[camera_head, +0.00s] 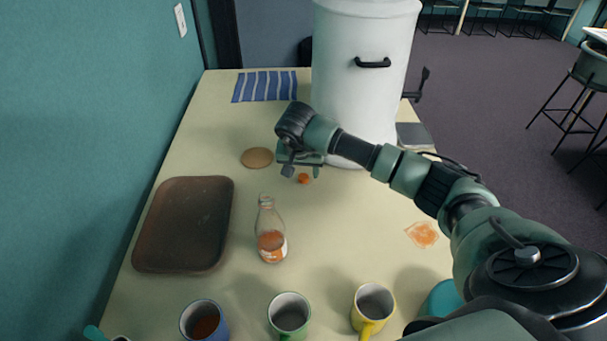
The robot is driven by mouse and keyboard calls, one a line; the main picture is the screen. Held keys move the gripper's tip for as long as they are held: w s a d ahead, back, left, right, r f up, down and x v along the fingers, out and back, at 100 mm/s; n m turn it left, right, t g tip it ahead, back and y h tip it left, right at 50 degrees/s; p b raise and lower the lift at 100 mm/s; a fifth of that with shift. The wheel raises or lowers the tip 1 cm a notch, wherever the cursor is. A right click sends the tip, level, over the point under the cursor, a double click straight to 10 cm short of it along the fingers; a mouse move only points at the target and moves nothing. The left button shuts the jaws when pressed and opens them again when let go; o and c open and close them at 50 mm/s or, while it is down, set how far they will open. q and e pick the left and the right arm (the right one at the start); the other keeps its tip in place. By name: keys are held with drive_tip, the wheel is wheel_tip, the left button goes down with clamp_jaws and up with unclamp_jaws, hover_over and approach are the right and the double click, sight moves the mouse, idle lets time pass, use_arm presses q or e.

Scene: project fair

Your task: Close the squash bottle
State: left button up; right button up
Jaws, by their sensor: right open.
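The squash bottle (270,236) stands upright on the table, clear with orange liquid in its lower part and a pale label. Its neck looks uncapped. A small orange cap (304,178) is on or just above the table behind the bottle, slightly to its right. My right gripper (300,166) is open and points down right at the cap, apart from the bottle. Whether the fingers touch the cap cannot be told. My left gripper is not in view.
A brown tray (184,262) lies left of the bottle. Blue, green (289,314) and yellow mugs stand in front. A big white container (362,100) stands at the back. A round coaster (257,157), striped cloth (264,87) and orange-stained square (423,235) lie flat.

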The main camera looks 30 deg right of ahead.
sight(303, 178)
drive_tip(key=shift+x, duration=1.3)
clamp_jaws()
drive_tip(key=shift+r, duration=0.15)
wheel_tip(303, 178, up, 20)
drive_tip(key=b, duration=0.4)
